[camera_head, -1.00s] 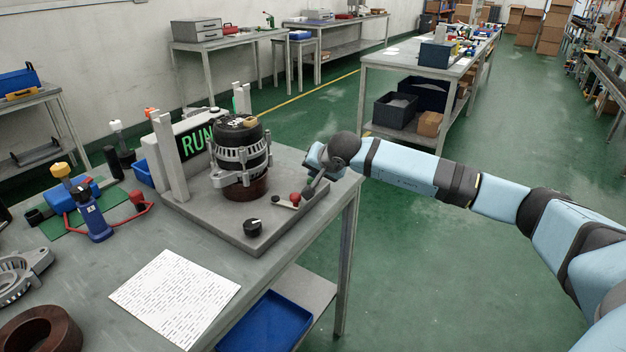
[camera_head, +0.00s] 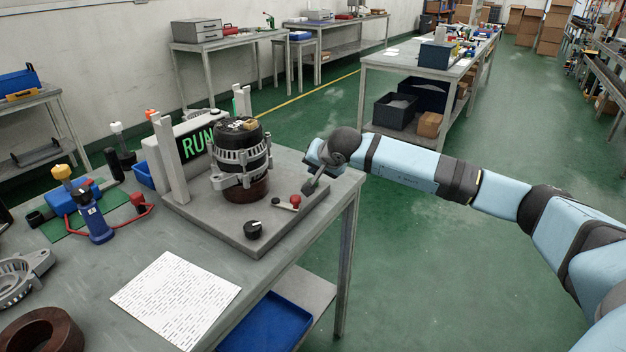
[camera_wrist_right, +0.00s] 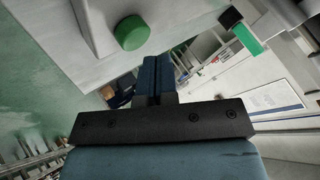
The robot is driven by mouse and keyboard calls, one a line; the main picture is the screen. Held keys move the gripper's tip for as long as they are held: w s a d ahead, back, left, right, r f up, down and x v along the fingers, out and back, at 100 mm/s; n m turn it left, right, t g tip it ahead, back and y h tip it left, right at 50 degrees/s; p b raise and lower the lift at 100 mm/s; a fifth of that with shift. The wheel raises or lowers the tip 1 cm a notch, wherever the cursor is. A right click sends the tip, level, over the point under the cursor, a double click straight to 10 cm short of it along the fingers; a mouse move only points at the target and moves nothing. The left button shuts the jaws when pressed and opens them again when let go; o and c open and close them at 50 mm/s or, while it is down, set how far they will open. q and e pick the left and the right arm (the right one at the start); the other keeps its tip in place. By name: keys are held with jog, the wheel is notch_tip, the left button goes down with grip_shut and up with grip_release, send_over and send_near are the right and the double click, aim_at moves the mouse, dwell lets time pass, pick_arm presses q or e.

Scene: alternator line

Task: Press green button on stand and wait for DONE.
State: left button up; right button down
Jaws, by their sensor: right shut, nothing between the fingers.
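The stand (camera_head: 222,225) is a grey plate on the table. My left gripper is out of view.
A printed sheet (camera_head: 176,299) lies on the table (camera_head: 85,260) in front of the stand. A blue tool (camera_head: 96,222) and metal parts are at the left. A blue bin (camera_head: 264,325) is on the lower shelf. The floor right of the table is open.

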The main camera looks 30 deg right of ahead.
jog(key=shift+r+p, duration=1.2)
jog(key=shift+r, duration=1.35)
